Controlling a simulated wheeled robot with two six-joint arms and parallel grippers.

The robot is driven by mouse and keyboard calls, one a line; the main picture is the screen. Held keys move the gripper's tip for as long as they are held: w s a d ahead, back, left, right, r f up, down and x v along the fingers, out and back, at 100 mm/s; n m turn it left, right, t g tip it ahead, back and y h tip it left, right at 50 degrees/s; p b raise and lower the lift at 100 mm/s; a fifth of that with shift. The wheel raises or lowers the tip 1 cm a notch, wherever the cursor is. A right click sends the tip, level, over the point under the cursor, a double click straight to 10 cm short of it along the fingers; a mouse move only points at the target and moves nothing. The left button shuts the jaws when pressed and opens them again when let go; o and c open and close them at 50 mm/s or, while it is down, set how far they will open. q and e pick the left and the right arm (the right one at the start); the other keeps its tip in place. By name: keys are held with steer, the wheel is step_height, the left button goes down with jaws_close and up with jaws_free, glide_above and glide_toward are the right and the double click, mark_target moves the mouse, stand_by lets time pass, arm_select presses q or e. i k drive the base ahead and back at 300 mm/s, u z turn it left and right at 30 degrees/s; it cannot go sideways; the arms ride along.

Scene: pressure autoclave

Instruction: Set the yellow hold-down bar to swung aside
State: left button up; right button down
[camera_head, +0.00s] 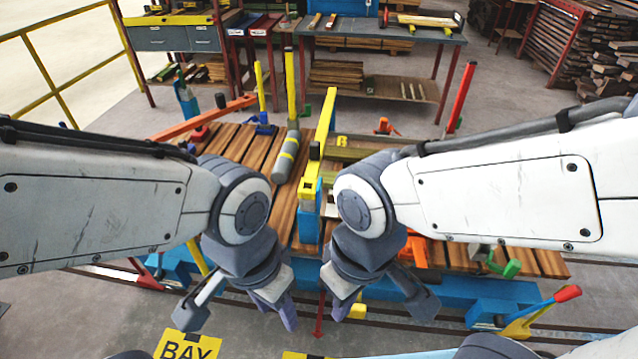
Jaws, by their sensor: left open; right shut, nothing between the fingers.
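The yellow hold-down bar (325,125) runs from the near blue post (308,222) away toward the back of the wooden-slatted bench. A black knob stands on it near its near end. The bar lies between my two forearms, and its near end is beyond both grippers. My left gripper (275,312) points down at the front of the bench, open and empty. My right gripper (341,308) points down a little to its right, shut and empty. Neither touches the bar. My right wrist hides part of the area right of the post.
An orange bar (205,117) lies at the bench's left rear. A yellow BAY sign (187,345) is at front left.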

mark_target(316, 146)
steer(key=k, duration=0.65)
steer(key=u, duration=0.25)
steer(key=i, duration=1.5)
steer(key=z, duration=0.25)
